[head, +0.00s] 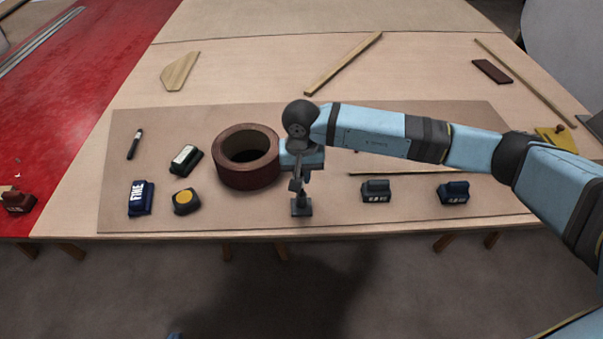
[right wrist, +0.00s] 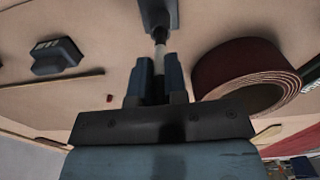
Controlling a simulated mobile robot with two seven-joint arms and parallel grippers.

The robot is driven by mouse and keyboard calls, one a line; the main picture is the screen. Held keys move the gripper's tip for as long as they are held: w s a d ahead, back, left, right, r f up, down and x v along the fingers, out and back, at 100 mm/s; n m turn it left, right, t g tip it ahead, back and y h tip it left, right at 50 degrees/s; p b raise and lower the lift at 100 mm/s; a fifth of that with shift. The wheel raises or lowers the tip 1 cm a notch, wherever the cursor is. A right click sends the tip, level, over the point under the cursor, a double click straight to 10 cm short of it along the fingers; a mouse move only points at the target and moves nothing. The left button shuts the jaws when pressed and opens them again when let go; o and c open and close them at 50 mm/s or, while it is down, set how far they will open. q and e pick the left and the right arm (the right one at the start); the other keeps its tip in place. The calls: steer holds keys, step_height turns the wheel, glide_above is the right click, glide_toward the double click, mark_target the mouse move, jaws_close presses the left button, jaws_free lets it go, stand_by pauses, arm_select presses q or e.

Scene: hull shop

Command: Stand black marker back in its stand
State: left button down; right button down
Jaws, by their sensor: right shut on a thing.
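My right gripper (head: 299,184) reaches in from the right and points down over the small dark stand (head: 301,207) near the front of the mat. In the right wrist view its fingers (right wrist: 158,82) are shut on a marker (right wrist: 159,55) with a white band and a dark end. The marker's dark end meets the stand (right wrist: 159,14); how deep it sits is not clear. Another black marker-like thing (head: 134,144) lies on the mat at the far left. My left gripper does not show.
A reddish-brown roll (head: 246,178) stands close left of my right gripper. Sanding blocks lie at left, including a blue one (head: 140,198), and two at right (head: 376,191). A thin stick (head: 410,173) lies behind those. The mat's front strip (head: 250,216) is clear.

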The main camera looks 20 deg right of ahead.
arm_select(q)
steer(key=shift+s+f, duration=0.25)
steer(key=shift+f, duration=0.8)
arm_select(e)
steer(key=shift+f, duration=0.2)
steer(key=c, duration=1.1)
jaws_free()
arm_select(q)
steer(key=shift+d+r, duration=0.1)
steer(key=shift+w+d+r+n+g, duration=0.1)
steer(key=shift+w+r+n+g, duration=0.1)
steer(key=shift+r, duration=0.3)
steer(key=shift+w+d+r+n+g, duration=0.1)
steer(key=shift+w+r+n, duration=0.1)
steer(key=shift+r, duration=0.25)
arm_select(e)
step_height(320, 180, up, 14)
steer(key=shift+r, duration=0.1)
